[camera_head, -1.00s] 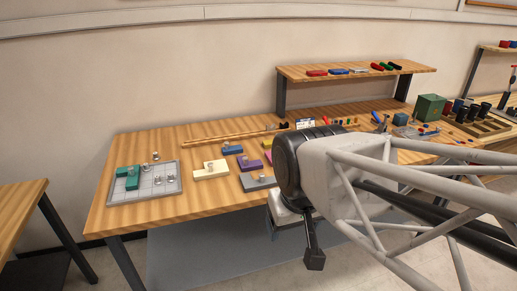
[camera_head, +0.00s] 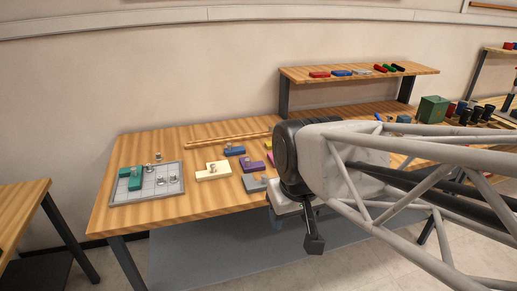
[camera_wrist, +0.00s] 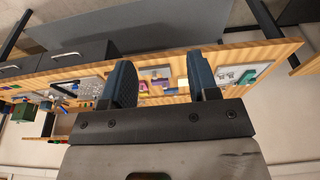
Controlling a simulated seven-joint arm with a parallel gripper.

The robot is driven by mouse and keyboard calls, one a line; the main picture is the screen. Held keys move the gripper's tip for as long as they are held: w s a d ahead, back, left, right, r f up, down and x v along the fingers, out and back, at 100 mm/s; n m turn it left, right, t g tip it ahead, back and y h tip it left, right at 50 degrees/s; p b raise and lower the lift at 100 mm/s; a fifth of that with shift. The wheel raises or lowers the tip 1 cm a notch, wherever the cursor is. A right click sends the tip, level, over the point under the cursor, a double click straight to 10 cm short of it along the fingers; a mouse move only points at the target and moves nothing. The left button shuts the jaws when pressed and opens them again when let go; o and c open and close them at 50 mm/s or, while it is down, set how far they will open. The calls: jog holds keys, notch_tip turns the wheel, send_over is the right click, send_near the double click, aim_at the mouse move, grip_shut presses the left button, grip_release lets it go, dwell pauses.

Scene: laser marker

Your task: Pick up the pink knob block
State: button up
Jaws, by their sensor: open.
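The pink knob block shows only as a narrow pink sliver (camera_head: 270,159) in the head view, right of the purple knob block (camera_head: 251,164). My arm's end hides the rest of it. My gripper (camera_wrist: 160,82) is open in the wrist view, with its two dark fingers apart and nothing between them. The table and small blocks lie beyond the fingers, well away from them. In the head view my fingers are hidden or hard to make out, near the table's front edge.
A cream block (camera_head: 213,172), a blue block (camera_head: 234,151) and a grey block (camera_head: 256,184) lie near the purple one. A grey grid tray (camera_head: 148,192) with a teal block (camera_head: 130,182) is at the left. A raised shelf (camera_head: 355,75) stands at the back.

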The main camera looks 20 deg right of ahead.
jog(key=w+d+r+n+y, duration=0.1)
jog(key=w+d+n, duration=0.1)
jog(key=w, duration=1.1)
jog(key=n+y, duration=0.2)
jog(key=n, duration=0.5)
send_over(278, 154)
jog(key=s+d, duration=0.2)
notch_tip(278, 154, down, 17)
jog(key=shift+w+t, duration=0.15)
jog(key=shift+t, duration=0.15)
jog(key=shift+x, duration=1.25)
jog(key=shift+f, duration=0.1)
